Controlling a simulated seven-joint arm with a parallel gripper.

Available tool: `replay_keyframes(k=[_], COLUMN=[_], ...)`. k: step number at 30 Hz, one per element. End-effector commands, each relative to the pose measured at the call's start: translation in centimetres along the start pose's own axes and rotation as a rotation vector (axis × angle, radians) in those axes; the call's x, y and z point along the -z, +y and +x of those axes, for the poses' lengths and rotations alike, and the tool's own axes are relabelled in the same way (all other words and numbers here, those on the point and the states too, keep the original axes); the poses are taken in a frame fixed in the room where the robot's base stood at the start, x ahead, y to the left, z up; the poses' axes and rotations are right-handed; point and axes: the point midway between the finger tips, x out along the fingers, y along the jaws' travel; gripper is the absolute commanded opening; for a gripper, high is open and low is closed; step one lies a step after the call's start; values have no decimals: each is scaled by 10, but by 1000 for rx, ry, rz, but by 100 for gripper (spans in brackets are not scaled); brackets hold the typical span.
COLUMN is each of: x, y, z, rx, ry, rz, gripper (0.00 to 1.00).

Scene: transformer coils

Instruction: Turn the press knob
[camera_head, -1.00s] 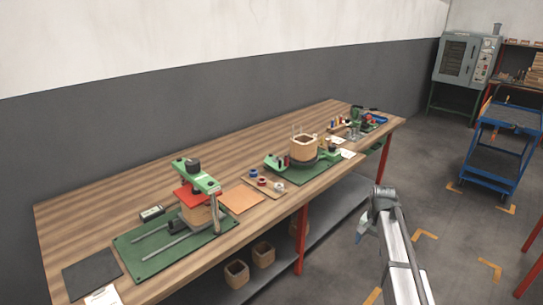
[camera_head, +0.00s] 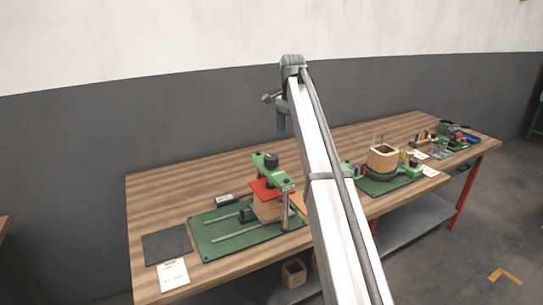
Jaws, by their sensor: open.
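The press (camera_head: 267,186) stands on a green base plate (camera_head: 205,251) on the left half of the wooden bench. It has a green top beam, a red plate below it, and a wooden block (camera_head: 268,209) under the plate. Its dark knob (camera_head: 271,160) sits on top of the beam. My gripper (camera_head: 281,124) is raised above and behind the press in the picture, at the end of my white arm, apart from the knob. Its fingers are small and hard to make out. My arm hides part of the bench right of the press.
A wooden coil form (camera_head: 383,159) stands on a green fixture to the right. A dark mat (camera_head: 167,244) and a white paper (camera_head: 173,275) lie at the left end. A small meter (camera_head: 227,200) lies behind the press. The bench's back left is clear.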

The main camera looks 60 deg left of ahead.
Motion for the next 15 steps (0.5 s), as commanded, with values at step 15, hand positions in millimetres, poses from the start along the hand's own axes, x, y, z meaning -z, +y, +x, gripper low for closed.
replay_keyframes(k=[15], x=[-46], y=[-42], z=[-20], rx=[-2], ry=[-1], rz=[-10], gripper=[80])
